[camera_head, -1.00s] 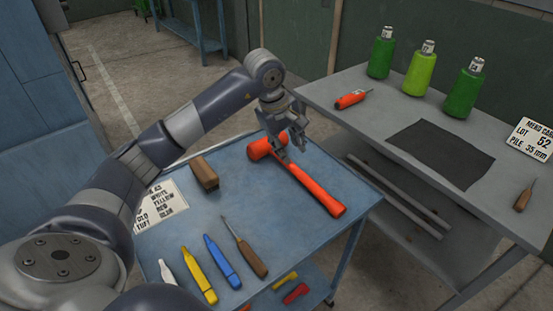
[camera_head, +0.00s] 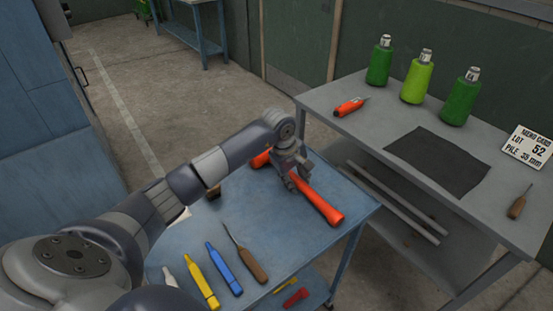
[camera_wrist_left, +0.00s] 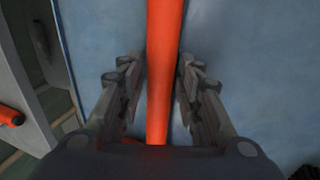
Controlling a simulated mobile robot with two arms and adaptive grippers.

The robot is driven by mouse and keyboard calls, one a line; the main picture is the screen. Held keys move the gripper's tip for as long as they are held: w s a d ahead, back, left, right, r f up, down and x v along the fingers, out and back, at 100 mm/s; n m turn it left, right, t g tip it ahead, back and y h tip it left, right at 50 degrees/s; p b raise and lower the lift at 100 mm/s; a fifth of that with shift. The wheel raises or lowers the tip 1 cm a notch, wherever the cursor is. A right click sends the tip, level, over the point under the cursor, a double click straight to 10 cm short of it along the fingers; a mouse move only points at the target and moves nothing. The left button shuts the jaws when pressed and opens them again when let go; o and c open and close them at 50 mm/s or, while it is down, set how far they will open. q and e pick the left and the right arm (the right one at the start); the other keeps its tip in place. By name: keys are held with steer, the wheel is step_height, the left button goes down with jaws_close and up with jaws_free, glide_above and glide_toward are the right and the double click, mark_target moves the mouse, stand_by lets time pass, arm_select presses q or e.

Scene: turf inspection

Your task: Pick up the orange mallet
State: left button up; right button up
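The orange mallet (camera_head: 321,206) lies on the blue cart top (camera_head: 289,237), its head at the far left end and its handle pointing toward the near right. My left gripper (camera_head: 293,187) is down over the mallet's handle near the head and hides part of it. In the left wrist view the orange handle (camera_wrist_left: 162,75) runs between the two open fingers of the left gripper (camera_wrist_left: 160,85), with a narrow gap on each side. My right gripper is not in view.
A brown-handled awl (camera_head: 250,262), a blue marker (camera_head: 222,267) and a yellow marker (camera_head: 200,280) lie nearer on the cart. A grey bench (camera_head: 350,128) at right holds green bottles (camera_head: 460,98), an orange-handled tool (camera_head: 349,107) and dark turf cloth (camera_head: 438,162).

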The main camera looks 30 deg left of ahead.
arm_select(q)
jaws_close()
steer(key=shift+w+a+r, duration=0.1)
steer(key=shift+r, duration=0.05)
steer(key=shift+r, duration=0.1)
